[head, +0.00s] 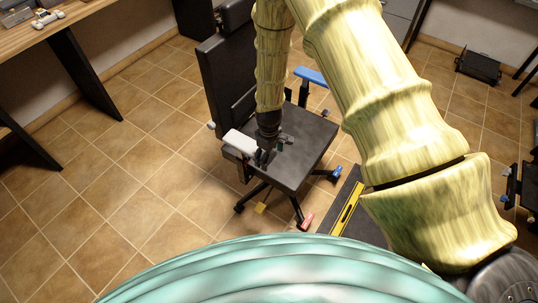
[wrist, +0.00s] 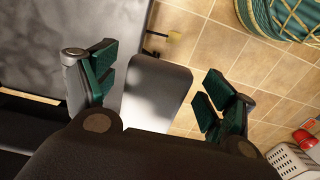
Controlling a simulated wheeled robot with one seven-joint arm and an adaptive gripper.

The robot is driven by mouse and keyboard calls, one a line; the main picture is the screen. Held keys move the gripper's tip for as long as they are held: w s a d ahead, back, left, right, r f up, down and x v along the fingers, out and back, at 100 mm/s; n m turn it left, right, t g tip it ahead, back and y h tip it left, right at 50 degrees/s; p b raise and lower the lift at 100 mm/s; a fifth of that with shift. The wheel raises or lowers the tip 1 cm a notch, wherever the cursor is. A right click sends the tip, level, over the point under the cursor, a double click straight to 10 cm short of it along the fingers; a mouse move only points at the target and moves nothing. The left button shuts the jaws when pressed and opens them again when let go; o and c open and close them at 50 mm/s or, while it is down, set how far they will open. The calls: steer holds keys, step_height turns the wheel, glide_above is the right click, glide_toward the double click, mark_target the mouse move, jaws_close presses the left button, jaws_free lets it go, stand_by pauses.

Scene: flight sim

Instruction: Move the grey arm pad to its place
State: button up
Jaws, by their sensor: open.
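The grey arm pad (head: 240,142) shows pale at the left front side of the black office chair (head: 305,150), beside the seat. My gripper (head: 266,155) is low over the seat's left edge, close to the pad. In the wrist view the pad (wrist: 158,88) lies between the two green-padded fingers of my gripper (wrist: 158,84), which are spread apart with gaps on both sides. The pad's near end is hidden by my gripper's body. A blue arm pad (head: 311,75) is at the chair's other side. What supports the grey pad is hidden.
A wooden desk (head: 50,32) stands at the left. A dark mat with a yellow level (head: 347,208) lies right of the chair. The tiled floor at left is clear.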

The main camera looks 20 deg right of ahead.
steer(key=c, duration=1.5)
steer(key=shift+o, duration=0.3)
step_height(320, 180, down, 6)
steer(key=b, duration=0.3)
steer(key=shift+f+b, duration=0.25)
steer(key=shift+b, duration=0.1)
steer(key=shift+s, duration=0.15)
steer(key=o, duration=1.4)
steer(key=shift+o, duration=0.2)
steer(key=shift+r, duration=0.1)
step_height(320, 180, up, 12)
steer(key=shift+f, duration=0.1)
